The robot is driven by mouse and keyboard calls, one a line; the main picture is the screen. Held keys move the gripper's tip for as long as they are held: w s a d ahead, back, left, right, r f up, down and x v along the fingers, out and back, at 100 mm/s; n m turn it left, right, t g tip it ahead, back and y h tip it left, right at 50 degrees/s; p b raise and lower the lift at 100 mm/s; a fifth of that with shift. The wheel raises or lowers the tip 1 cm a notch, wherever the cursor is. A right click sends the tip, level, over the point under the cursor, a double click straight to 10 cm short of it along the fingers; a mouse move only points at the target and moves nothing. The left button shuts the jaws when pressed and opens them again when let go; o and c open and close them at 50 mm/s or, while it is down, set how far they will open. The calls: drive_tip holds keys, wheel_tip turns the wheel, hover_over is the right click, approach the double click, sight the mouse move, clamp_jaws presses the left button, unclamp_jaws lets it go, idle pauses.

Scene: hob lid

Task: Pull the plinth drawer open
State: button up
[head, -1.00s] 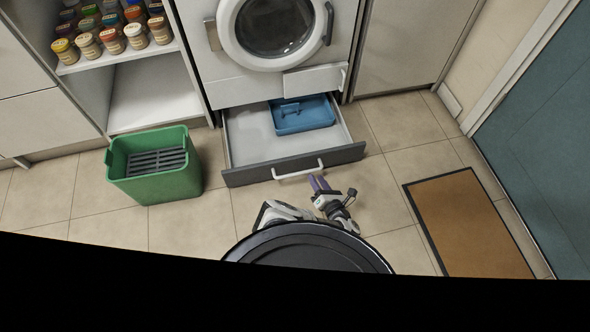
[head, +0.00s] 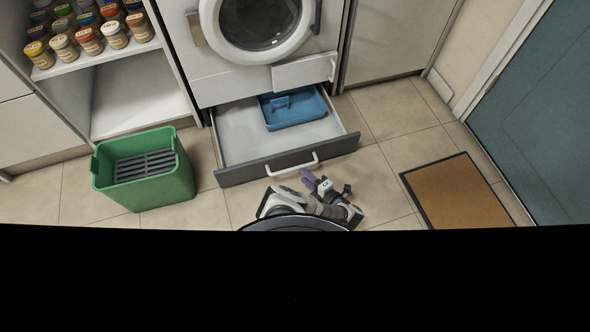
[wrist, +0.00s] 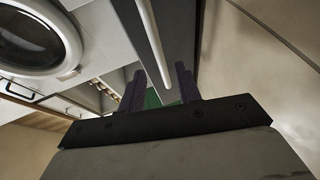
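The plinth drawer (head: 262,167) under the washing machine stands pulled out, with its inside showing. Its white bar handle (head: 292,168) is on the dark front; the handle also shows in the wrist view (wrist: 150,40). My gripper (head: 306,176) is just in front of the drawer front, near the right end of the handle. In the wrist view my gripper (wrist: 160,88) has its two dark fingers apart with nothing between them. The handle lies beyond the fingertips, not between them. A blue caddy (head: 295,108) sits inside the drawer at the back right.
A green bin (head: 185,178) with a grey rack inside stands on the floor left of the drawer. A brown doormat (head: 460,195) lies to the right, by a blue door (head: 540,110). Tiled floor is clear between drawer and mat. Jars stand on a shelf at upper left.

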drive_tip(key=b+x, duration=0.2)
drive_tip(key=x, duration=0.4)
drive_tip(key=shift+w+a+f, duration=0.1)
drive_tip(key=shift+w+a, duration=0.15)
clamp_jaws()
